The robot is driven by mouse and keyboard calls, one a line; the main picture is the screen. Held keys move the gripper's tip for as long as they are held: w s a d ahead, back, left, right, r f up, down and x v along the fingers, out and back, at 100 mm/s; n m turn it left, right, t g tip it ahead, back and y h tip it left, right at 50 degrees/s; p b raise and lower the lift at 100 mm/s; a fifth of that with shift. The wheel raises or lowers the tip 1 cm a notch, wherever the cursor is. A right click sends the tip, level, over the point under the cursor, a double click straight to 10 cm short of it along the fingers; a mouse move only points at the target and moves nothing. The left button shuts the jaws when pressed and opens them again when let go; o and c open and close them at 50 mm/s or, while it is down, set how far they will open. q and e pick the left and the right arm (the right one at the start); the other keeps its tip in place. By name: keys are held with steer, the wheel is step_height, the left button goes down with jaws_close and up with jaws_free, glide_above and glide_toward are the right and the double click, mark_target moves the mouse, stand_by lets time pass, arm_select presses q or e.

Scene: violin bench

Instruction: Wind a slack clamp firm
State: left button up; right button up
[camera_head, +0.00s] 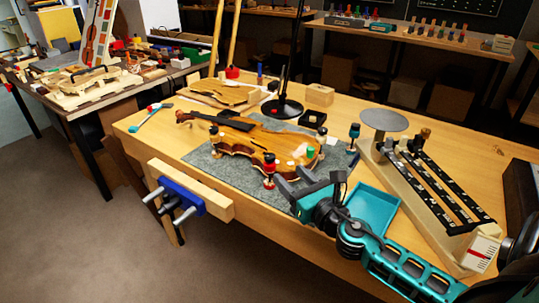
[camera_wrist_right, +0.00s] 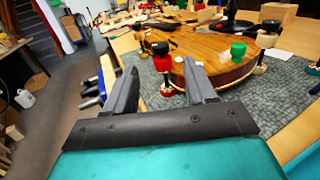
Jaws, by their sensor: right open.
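The violin (camera_head: 240,137) lies on a grey mat (camera_head: 212,168) on the bench. A red clamp with a black top (camera_head: 269,165) stands at the violin's near edge. It also shows in the right wrist view (camera_wrist_right: 162,62), beyond and between my fingers. A dark-topped clamp (camera_head: 321,133) is at the far edge. My right gripper (camera_head: 292,178) is open and empty, just short of the red clamp. Which clamp is slack I cannot tell. My left gripper is out of view.
A teal tray (camera_head: 374,205) lies right of the mat, beside my right arm. A blue-and-wood vise (camera_head: 180,198) juts from the bench's front edge. A fixture with dark rails (camera_head: 440,185) stands at the right. A round black base (camera_head: 283,108) stands behind the violin.

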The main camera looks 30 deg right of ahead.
mark_target(269, 155)
steer(key=w, duration=1)
steer(key=shift+w+d, duration=0.2)
steer(key=shift+w, duration=0.15)
steer(key=c, duration=1)
steer(key=shift+o, duration=0.2)
steer(key=shift+h+p, duration=0.3)
steer(key=shift+p, duration=0.1)
